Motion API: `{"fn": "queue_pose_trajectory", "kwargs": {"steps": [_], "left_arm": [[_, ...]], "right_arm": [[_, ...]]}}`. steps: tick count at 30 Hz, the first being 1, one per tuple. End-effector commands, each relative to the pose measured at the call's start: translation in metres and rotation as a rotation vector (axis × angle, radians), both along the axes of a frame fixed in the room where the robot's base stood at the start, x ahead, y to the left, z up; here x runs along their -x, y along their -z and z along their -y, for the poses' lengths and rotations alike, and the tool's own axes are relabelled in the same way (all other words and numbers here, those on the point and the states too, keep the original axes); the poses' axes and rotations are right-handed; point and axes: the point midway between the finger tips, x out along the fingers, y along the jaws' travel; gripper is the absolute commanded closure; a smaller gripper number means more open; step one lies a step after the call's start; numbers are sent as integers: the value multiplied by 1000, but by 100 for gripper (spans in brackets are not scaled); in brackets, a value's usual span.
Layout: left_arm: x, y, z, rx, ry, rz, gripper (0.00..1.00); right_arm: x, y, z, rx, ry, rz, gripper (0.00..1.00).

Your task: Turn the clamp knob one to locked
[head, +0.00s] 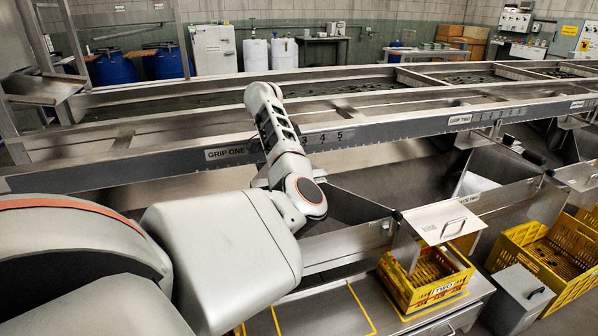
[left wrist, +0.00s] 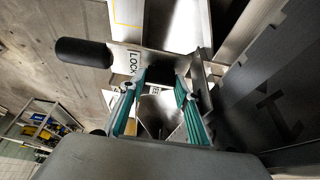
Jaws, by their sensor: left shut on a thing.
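In the left wrist view my left gripper (left wrist: 160,75) has its two teal-sided fingers closed around a small dark piece between the tips, apparently clamp knob one. The fingers and shadow hide most of the knob, so its angle cannot be told. A pale plate with the word LOCK (left wrist: 132,63) lies just left of the fingertips. In the head view my left arm covers the spot beside the GRIP ONE label (head: 231,152) on the long metal rail, and the gripper itself is hidden. My right gripper is in neither view.
A black handle (left wrist: 83,52) sticks out left of the fingers. A grey metal panel (left wrist: 275,100) is close on the right. In the head view, a lidded metal chute (head: 441,222) stands above a yellow crate (head: 430,298). Another yellow crate (head: 555,255) is at the right.

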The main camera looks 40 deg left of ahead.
Motion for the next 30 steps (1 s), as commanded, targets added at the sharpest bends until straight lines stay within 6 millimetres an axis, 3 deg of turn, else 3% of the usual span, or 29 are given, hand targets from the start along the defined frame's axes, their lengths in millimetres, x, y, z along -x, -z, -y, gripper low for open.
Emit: {"fn": "queue_pose_trajectory", "kwargs": {"steps": [8, 9, 11, 23, 30], "left_arm": [[0, 2, 1, 0, 4, -3, 90], [0, 2, 1, 0, 4, -3, 63], [0, 2, 1, 0, 4, -3, 51], [1, -3, -1, 0, 1, 0, 51], [10, -30, -6, -1, -1, 3, 51]], "right_arm": [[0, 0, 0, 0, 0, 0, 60], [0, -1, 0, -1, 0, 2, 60], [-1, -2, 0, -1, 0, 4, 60], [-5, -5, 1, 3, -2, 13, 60], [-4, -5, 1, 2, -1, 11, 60]]}}
